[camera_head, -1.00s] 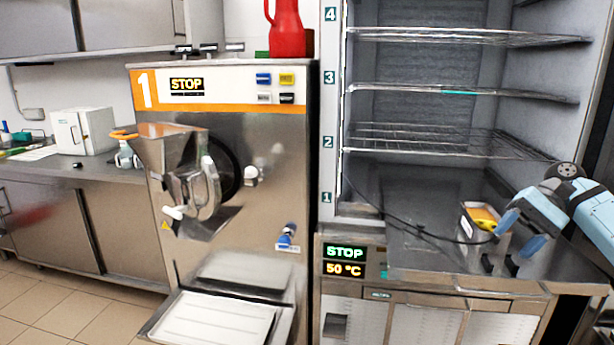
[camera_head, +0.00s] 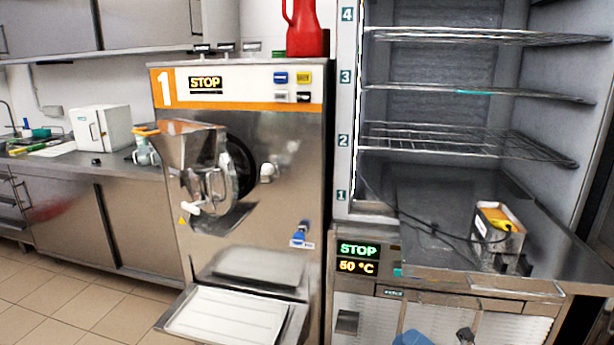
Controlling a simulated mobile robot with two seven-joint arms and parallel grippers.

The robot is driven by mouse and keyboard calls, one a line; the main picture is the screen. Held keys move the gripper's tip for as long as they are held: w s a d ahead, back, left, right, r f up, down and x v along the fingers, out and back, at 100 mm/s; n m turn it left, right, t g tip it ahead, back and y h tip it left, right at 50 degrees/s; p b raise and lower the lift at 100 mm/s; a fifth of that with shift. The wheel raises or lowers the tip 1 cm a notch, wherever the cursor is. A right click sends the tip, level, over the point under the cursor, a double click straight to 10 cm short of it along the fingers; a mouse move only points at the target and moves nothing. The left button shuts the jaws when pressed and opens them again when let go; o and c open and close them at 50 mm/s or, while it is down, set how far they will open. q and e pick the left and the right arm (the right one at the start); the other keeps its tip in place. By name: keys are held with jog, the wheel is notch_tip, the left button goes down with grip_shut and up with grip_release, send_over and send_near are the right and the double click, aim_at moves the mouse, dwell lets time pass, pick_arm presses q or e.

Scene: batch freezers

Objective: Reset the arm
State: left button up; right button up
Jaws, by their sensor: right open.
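My right gripper (camera_head: 440,338) shows only in part at the bottom edge of the head view, as a blue piece and a grey piece with a gap between them. It is open, and nothing is seen held in it. It is low in front of the white lower panels of the cabinet (camera_head: 376,315). The rest of my right arm is cut off by the frame. My left gripper is not in view.
A metal container with yellow contents (camera_head: 483,243) stands on the cabinet's steel ledge, with a dark cable beside it. Wire shelves (camera_head: 450,140) are above. The batch freezer marked 1 (camera_head: 280,145) stands left, its white tray (camera_head: 225,318) jutting forward. Tiled floor (camera_head: 60,300) is clear at lower left.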

jog(key=s+f+m+g+h, duration=0.3)
jog(key=s+f+m+h, duration=1.55)
jog(key=m, duration=1.25)
pick_arm(q)
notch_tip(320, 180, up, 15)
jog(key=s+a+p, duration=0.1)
jog(key=p, duration=1.7)
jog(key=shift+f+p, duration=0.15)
jog(key=shift+p, duration=0.25)
pick_arm(e)
jog(key=s+r+y, duration=0.3)
jog(key=s+r, duration=0.1)
jog(key=r, duration=0.8)
jog(key=shift+s+d+r+n, duration=0.15)
jog(key=shift+s+r+n, duration=0.15)
jog(key=shift+s, duration=0.05)
jog(key=shift+d, duration=0.1)
